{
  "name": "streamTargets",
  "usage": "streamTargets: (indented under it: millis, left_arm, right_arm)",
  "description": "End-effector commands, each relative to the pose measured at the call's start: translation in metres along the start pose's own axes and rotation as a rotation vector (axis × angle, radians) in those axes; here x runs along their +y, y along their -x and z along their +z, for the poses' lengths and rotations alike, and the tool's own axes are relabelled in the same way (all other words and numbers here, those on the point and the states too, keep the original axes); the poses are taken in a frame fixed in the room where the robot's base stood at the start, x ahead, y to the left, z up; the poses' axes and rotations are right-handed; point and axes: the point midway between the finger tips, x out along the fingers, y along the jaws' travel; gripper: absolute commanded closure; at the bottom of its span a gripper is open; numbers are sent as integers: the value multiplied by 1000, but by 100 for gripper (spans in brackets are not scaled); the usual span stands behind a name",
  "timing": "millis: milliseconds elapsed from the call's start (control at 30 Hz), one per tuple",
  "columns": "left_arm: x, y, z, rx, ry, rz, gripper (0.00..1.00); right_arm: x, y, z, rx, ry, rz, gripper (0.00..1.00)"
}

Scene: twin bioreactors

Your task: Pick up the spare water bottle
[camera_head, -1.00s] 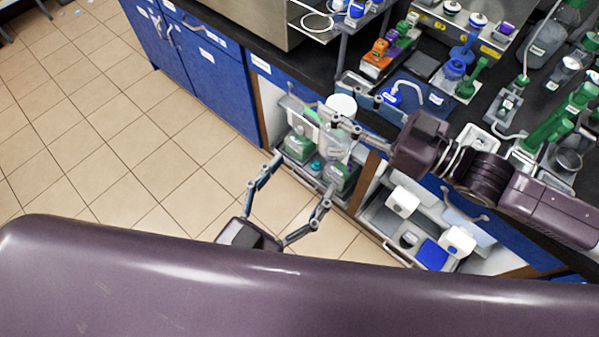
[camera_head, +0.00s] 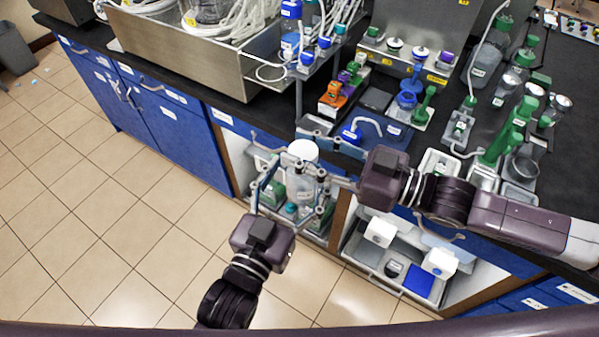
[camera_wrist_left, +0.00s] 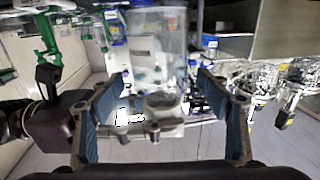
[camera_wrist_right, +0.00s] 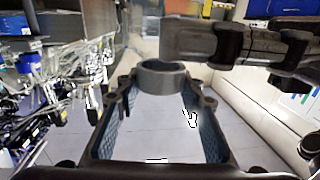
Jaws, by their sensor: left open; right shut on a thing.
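The spare water bottle (camera_head: 299,186) is a clear, labelled bottle with a white cap (camera_head: 303,151). It appears upright at the open drawer below the bench. My right gripper (camera_head: 314,158) comes from the right and is shut on the bottle's upper part; the exact contact is hard to see. A clear bottle body also shows in the left wrist view (camera_wrist_left: 160,45). My left gripper (camera_head: 296,173) is open, with its fingers on either side of the bottle from the front. Whether the bottle is clear of the drawer is hidden.
The open drawer holds green-lidded containers and a teal lid (camera_head: 290,208) close around the bottle. A second open drawer (camera_head: 369,262) with white-capped containers is to the right. The black bench (camera_head: 372,101) behind is crowded. The tiled floor (camera_head: 110,225) at left is free.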

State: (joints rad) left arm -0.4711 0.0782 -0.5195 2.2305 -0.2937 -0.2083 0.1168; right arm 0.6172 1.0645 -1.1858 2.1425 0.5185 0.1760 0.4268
Motion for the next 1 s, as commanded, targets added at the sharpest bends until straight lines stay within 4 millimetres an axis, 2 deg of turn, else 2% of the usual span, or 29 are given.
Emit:
streamTargets:
  millis: [367, 933, 967, 1000]
  left_arm:
    - [0, -6, 0, -1, 0, 0, 30]
    - [0, -5, 0, 0, 0, 0, 91]
    - [0, -6, -3, 5, 1, 0, 91]
    - [0, -6, -3, 5, 1, 0, 91]
  right_arm:
    - [0, 0, -2, 4, 1, -2, 100]
    - [0, 0, -2, 4, 2, -1, 100]
    - [0, 0, -2, 4, 2, -1, 62]
    - [0, 0, -2, 4, 1, -1, 57]
